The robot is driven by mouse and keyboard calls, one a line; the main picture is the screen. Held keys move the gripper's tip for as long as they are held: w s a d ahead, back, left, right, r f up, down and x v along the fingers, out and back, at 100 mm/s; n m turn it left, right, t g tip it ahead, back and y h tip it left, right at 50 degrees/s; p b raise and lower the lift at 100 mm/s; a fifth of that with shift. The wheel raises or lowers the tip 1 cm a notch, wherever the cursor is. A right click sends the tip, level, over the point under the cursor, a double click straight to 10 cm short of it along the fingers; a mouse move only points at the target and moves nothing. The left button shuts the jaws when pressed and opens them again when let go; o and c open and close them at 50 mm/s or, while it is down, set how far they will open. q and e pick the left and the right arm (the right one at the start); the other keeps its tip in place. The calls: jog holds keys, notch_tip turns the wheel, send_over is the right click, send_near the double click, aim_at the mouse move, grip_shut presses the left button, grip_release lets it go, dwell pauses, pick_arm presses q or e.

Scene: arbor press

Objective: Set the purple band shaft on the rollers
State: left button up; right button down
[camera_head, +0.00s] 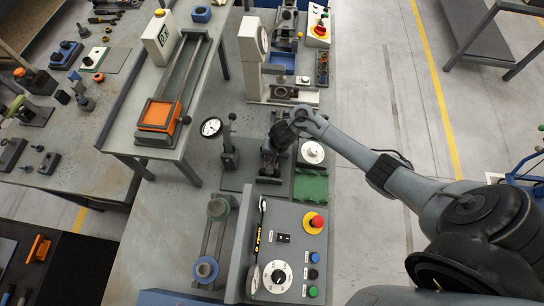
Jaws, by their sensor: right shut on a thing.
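My right gripper (269,166) reaches in from the right, over the bench between the dial gauge stand (229,150) and the green block (311,185). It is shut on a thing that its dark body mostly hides. I cannot make out a purple band there or elsewhere. My left gripper is not in view.
The cream press (250,45) stands behind the gripper. A control panel (286,252) with a red knob (316,221) is in front. A rail fixture with an orange tray (158,114) and a tool-covered bench (80,120) are left. Bare bench lies left of the two-rail stand.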

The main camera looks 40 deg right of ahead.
jog(key=shift+f, duration=0.2)
jog(key=c, duration=0.8)
grip_release()
jog(key=shift+o, duration=0.5)
jog(key=shift+f, duration=0.1)
notch_tip(320, 180, up, 11)
jog(key=s+d+p, duration=0.1)
jog(key=p, duration=0.4)
jog(key=shift+s+d+f, duration=0.15)
jog(key=shift+s, duration=0.15)
